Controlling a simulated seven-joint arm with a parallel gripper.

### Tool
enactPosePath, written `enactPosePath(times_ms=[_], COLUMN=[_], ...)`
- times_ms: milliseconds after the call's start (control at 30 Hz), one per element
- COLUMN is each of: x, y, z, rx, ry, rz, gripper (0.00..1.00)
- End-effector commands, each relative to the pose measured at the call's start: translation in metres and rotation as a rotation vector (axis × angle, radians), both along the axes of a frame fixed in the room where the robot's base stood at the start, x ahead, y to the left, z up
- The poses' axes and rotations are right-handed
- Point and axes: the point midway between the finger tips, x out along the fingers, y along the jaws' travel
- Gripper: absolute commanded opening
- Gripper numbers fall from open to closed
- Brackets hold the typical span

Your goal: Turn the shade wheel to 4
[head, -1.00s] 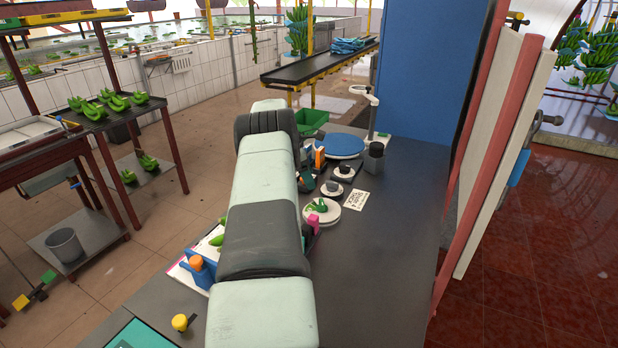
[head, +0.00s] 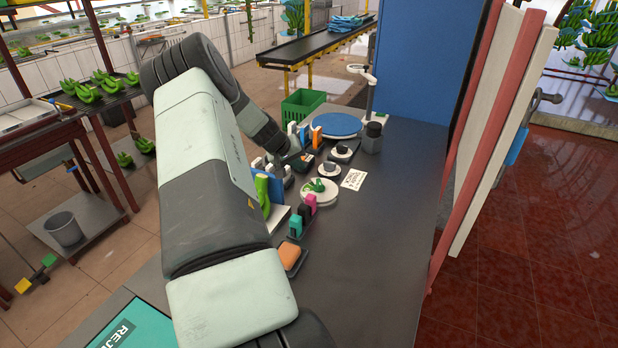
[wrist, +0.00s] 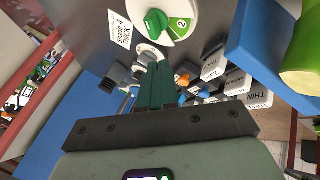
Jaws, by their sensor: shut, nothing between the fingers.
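The shade wheel (head: 320,192) is a white disc on the dark table with a green grip on top. It also shows in the wrist view (wrist: 182,36), at the top, where a green wedge with the number 2 is visible beside the green grip (wrist: 155,22). A white card (head: 354,179) reading "Shade 4" lies beside the wheel; it is also in the wrist view (wrist: 122,30). My gripper (wrist: 159,66) is shut and empty, its dark green fingers pointing toward the wheel side of the table. The fingers appear apart from the wheel. In the head view the fingertips are hard to make out.
Small dark-knobbed pieces (head: 343,152), a blue round plate (head: 336,126) and a black cylinder (head: 373,138) stand behind the wheel. Coloured upright pieces (head: 303,214) and an orange block (head: 290,257) stand in front. The table's right side is clear.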

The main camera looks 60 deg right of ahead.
Motion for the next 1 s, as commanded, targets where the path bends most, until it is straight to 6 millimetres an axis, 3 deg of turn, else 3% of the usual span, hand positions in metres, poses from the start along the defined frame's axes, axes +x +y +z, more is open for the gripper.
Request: enactPosePath(times_ms=[267, 700, 1000], x=[0.002, -0.012, -0.015], y=[0.006, -0.035, -0.048], z=[-0.004, -0.064, -0.08], rx=[-0.037, -0.035, -0.035], ry=[-0.094, -0.093, -0.093], rz=[-0.108, -0.108, -0.106], gripper=[0.0, 0.0, 0.0])
